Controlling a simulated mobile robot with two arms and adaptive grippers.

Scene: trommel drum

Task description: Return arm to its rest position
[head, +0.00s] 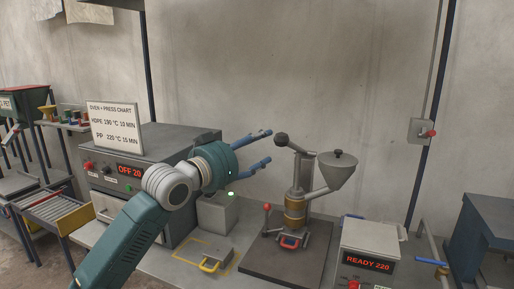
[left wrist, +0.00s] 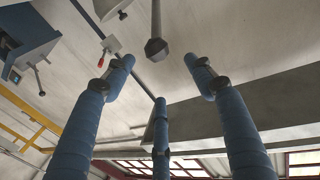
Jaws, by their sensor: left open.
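My left arm (head: 122,238) reaches in from the lower left in the head view, in front of the oven (head: 180,138). My left gripper (head: 268,147) is open and empty, its blue fingers pointing right, with the lever knob of the press (head: 295,205) just beyond their tips. In the left wrist view the fingers of the left gripper (left wrist: 160,75) are spread with nothing between them. The dark lever knob (left wrist: 156,48) shows past the fingertips; I cannot tell the exact gap. My right gripper is not in view.
A grey hopper (head: 335,170) sticks out at the press's right. A control box (head: 368,262) reading "READY 220" stands at the front right. A small mould (head: 215,258) with a yellow handle lies on the bench. The chart sign (head: 112,125) stands on the oven.

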